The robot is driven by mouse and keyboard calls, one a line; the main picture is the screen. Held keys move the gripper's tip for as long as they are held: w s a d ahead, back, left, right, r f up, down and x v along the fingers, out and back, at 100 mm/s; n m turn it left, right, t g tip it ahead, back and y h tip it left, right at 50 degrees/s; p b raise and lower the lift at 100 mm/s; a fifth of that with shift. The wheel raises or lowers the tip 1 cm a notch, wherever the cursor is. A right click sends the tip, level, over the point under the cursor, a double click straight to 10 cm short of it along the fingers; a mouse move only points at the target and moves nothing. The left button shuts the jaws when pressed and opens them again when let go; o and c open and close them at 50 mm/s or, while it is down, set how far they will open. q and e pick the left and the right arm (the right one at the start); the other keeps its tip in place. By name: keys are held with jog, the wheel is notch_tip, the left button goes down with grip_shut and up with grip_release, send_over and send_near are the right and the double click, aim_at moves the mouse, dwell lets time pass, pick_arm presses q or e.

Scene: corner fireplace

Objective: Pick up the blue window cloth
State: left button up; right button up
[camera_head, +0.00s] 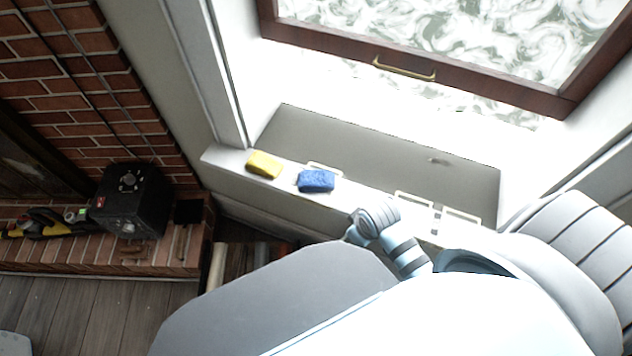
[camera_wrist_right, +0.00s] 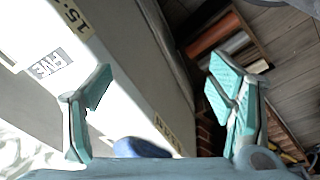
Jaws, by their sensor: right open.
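The blue window cloth (camera_head: 316,180) lies folded on the white window sill (camera_head: 215,157) in the head view, right of a yellow cloth or sponge (camera_head: 264,164). In the right wrist view, a rounded blue shape (camera_wrist_right: 140,148), probably the same cloth, shows low in the picture, partly hidden by the gripper body. My right gripper (camera_wrist_right: 162,85) has its teal fingers wide apart with nothing between them. Its fingers cannot be made out in the head view, where my arm covers the lower middle. My left gripper is in neither view.
A brown-framed window with a brass handle (camera_head: 404,72) is above the sill. A black box with a dial (camera_head: 131,200) and a yellow-black tool (camera_head: 40,224) are on the brick hearth (camera_head: 160,262) at left.

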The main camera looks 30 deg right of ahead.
aim_at(317, 177)
jog(key=w+r+n, duration=0.1)
jog(key=w, duration=0.2)
jog(key=w+r+n, duration=0.2)
jog(key=w, duration=0.2)
jog(key=w+r+n+g, duration=0.1)
jog(key=w+r, duration=0.1)
jog(key=w, duration=0.1)
jog(key=shift+w+a+y, duration=0.15)
jog(key=shift+y, duration=0.25)
jog(key=w+r+n+g+y+b, duration=0.1)
jog(key=w+r+n, duration=0.5)
jog(key=w+r, duration=0.3)
jog(key=f+b, duration=0.1)
jog(key=f, duration=0.3)
jog(key=a+f+b, duration=0.1)
jog(key=f+b, duration=0.1)
jog(key=f, duration=0.2)
jog(key=f+b, duration=0.1)
jog(key=f, duration=0.3)
jog(key=shift+a+f+b, duration=0.35)
jog(key=shift+f+b, duration=0.05)
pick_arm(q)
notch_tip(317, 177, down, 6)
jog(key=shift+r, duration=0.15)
pick_arm(e)
jog(key=shift+r, duration=0.1)
jog(key=c, duration=1.2)
jog(key=shift+c, duration=0.2)
